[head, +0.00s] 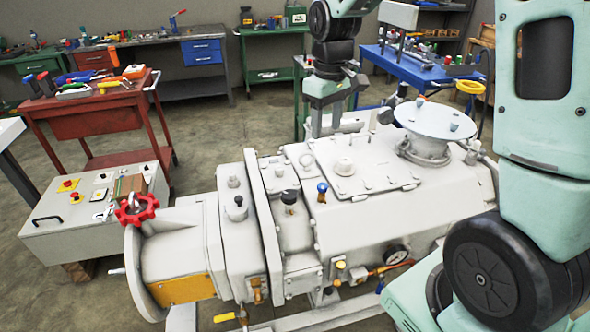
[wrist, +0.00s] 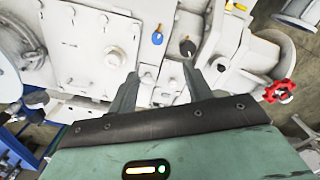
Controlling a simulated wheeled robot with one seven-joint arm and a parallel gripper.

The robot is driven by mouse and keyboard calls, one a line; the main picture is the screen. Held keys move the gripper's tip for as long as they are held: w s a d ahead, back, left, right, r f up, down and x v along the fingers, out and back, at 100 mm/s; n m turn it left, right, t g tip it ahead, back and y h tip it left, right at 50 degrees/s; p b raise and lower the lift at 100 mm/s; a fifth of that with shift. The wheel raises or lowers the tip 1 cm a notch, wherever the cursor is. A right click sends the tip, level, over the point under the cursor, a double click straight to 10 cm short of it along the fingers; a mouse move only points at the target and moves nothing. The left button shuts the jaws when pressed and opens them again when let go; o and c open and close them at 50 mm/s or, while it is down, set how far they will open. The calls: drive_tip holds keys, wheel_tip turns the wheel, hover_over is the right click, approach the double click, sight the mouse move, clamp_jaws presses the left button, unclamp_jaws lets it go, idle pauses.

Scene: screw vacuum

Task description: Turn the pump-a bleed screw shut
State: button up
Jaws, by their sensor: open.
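The pale grey vacuum pump (head: 365,220) fills the middle of the head view. On its top stand a blue-headed screw (head: 322,190), a black knob (head: 290,197) and another dark-topped fitting (head: 239,201). In the wrist view the blue head (wrist: 157,38) and a black knob (wrist: 187,47) lie beyond the fingertips. No readable label shows which one is the pump-a bleed screw. My gripper (head: 330,122) hangs above the far side of the pump, pointing down. In the wrist view its fingers (wrist: 160,72) are apart with nothing held between them.
A red handwheel (head: 136,208) stands at the pump's left end. A round flange plate (head: 434,120) rises at the right, and a gauge (head: 397,255) sits low in front. A control box (head: 95,220) and a red cart (head: 95,118) stand left. Space above the pump's left half is clear.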

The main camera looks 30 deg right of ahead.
sight(323, 185)
drive_tip(key=f, duration=0.5)
drive_tip(key=f+p, duration=0.1)
drive_tip(key=f, duration=1.1)
drive_tip(key=shift+w+d+f+p, duration=0.1)
drive_tip(key=shift+w+d+p, duration=0.15)
drive_tip(key=shift+d+p, duration=0.1)
drive_tip(key=c, duration=1)
